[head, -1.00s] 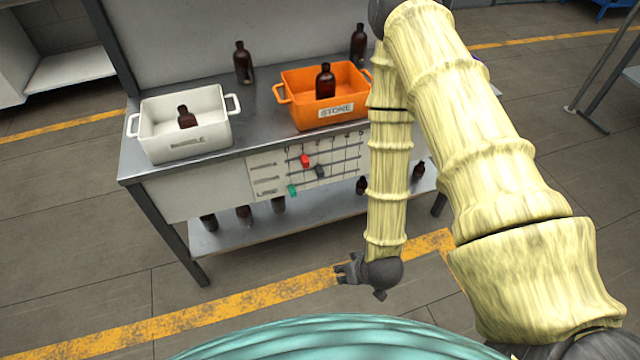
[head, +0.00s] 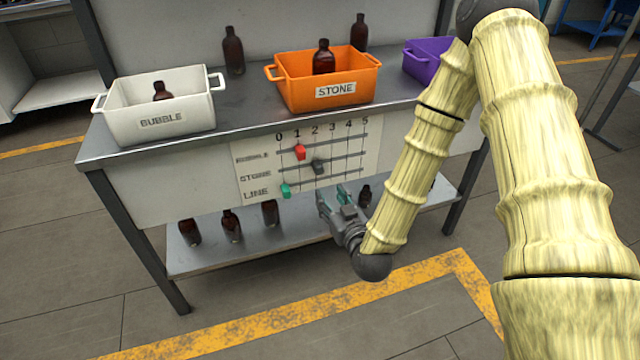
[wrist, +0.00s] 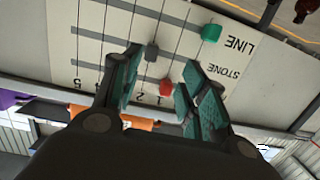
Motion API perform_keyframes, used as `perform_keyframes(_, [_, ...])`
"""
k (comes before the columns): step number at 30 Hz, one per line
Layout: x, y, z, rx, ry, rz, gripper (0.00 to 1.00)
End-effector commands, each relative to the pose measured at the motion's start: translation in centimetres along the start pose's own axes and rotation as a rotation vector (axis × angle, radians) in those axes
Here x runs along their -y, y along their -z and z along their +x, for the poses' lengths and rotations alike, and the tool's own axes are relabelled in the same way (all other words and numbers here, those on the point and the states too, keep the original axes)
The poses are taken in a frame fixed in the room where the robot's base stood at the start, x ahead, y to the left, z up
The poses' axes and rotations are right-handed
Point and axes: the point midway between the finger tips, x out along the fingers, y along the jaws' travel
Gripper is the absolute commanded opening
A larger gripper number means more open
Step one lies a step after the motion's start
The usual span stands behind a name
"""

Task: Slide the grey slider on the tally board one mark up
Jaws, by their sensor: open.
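The tally board (head: 345,150) is a pale panel on the bench front, with rows for BUBBLE, STONE and LINE and marks 0 to 5. The grey slider (head: 318,167) is on the STONE row, near mark 2. The red slider (head: 300,152) is on the BUBBLE row near mark 1, and the green slider (head: 285,190) is on the LINE row near 0. My gripper (head: 333,196) is open and empty, just below the grey slider in the head view. In the wrist view the grey slider (wrist: 151,52) shows between the open fingertips (wrist: 160,62), seemingly apart from them.
On the bench stand a white BUBBLE bin (head: 160,120), an orange STONE bin (head: 325,85), a purple bin (head: 422,65) and loose amber bottles (head: 233,52). More bottles (head: 231,226) stand on the lower shelf (head: 250,250). The floor in front is clear.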

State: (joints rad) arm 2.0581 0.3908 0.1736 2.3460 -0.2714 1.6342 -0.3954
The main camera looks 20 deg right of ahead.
Motion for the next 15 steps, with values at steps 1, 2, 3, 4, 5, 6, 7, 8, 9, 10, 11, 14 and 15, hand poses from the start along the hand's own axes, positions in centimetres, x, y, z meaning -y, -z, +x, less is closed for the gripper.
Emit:
perform_keyframes(1, [-0.3,-0.4,0.5,-0.035,-0.008,0.0,0.43])
perform_keyframes(2, [-0.4,-0.1,0.7,-0.052,-0.012,-0.001,0.43])
perform_keyframes(3, [-0.6,0.2,0.8,-0.073,-0.018,-0.003,0.43])
perform_keyframes(4, [-0.7,0.4,0.9,-0.086,-0.021,-0.004,0.43])
perform_keyframes(5, [-0.8,0.6,1.0,-0.096,-0.024,-0.005,0.43])
perform_keyframes(6, [-0.8,0.8,1.1,-0.107,-0.027,-0.006,0.43])
perform_keyframes(7, [-0.9,1.0,1.1,-0.114,-0.029,-0.007,0.43])
perform_keyframes(8, [-0.9,1.1,1.2,-0.119,-0.03,-0.007,0.43])
perform_keyframes(9, [-1.0,1.2,1.4,-0.124,-0.031,-0.007,0.43])
perform_keyframes(10, [-1.0,1.3,1.5,-0.126,-0.032,-0.008,0.43])
perform_keyframes(11, [-1.0,1.3,1.7,-0.127,-0.032,-0.008,0.43])
perform_keyframes(14, [-1.0,1.4,2.6,-0.126,-0.032,-0.008,0.43])
perform_keyframes(15, [-1.1,1.5,3.1,-0.127,-0.032,-0.008,0.43])
